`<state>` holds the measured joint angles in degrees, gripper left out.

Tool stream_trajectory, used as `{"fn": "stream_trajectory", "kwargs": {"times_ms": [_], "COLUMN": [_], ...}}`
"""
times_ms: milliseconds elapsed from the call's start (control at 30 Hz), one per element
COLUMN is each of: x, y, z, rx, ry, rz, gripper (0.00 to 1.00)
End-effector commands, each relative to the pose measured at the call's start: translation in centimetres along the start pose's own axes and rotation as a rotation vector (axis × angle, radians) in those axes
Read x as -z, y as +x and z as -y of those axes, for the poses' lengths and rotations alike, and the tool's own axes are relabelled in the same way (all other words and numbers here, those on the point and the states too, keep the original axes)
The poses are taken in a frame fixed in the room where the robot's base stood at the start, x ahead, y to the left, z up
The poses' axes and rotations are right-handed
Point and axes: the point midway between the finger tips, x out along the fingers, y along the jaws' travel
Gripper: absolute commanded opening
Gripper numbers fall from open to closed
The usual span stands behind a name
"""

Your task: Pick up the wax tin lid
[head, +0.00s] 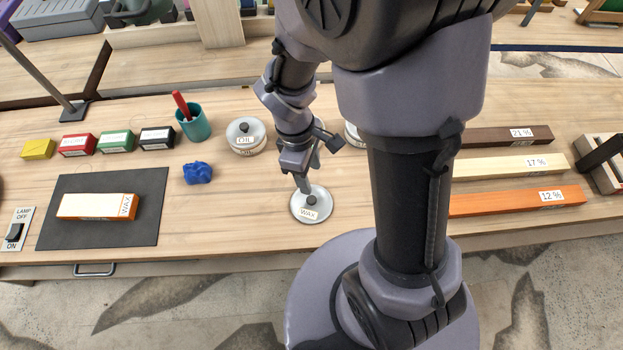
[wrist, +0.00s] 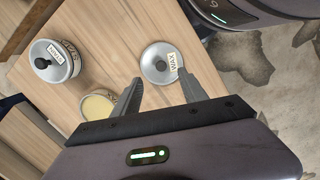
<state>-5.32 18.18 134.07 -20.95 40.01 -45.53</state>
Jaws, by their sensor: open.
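The wax tin lid (head: 325,208) is a round grey metal disc with a dark knob and a WAX label. It lies flat on the wooden bench near the front edge, and it also shows in the wrist view (wrist: 152,54). My gripper (head: 307,186) is open and empty over the lid, pointing down. In the wrist view the two fingers (wrist: 161,77) are spread, with the lid's knob just beyond and between the tips. I cannot tell how high the tips are. An uncovered tin with pale yellow contents (wrist: 97,106) stands beside the lid; my arm hides it in the head view.
A lidded tin (wrist: 55,63) stands behind the open one. An OIL tin (head: 245,138), a blue crumpled lump (head: 198,173) and a teal cup (head: 194,124) stand left of my gripper. Labelled wooden strips (head: 515,165) lie right. Bare bench surrounds the lid.

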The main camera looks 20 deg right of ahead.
Motion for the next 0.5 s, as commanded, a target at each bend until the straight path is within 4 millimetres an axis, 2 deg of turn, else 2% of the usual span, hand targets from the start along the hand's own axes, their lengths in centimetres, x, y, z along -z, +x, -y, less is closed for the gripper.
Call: {"fn": "stream_trajectory", "kwargs": {"times_ms": [33,200,433,500], "x": [0.1,0.1,0.5,1.1], "y": [2.4,6.5,8.5,9.7], "z": [0.1,0.1,0.0,0.0], "rx": [0.003,0.002,0.000,0.000], "ry": [0.001,0.001,0.001,0.001], "rz": [0.003,0.002,-0.001,0.000], "gripper": [0.50,0.50,0.50,0.50]}}
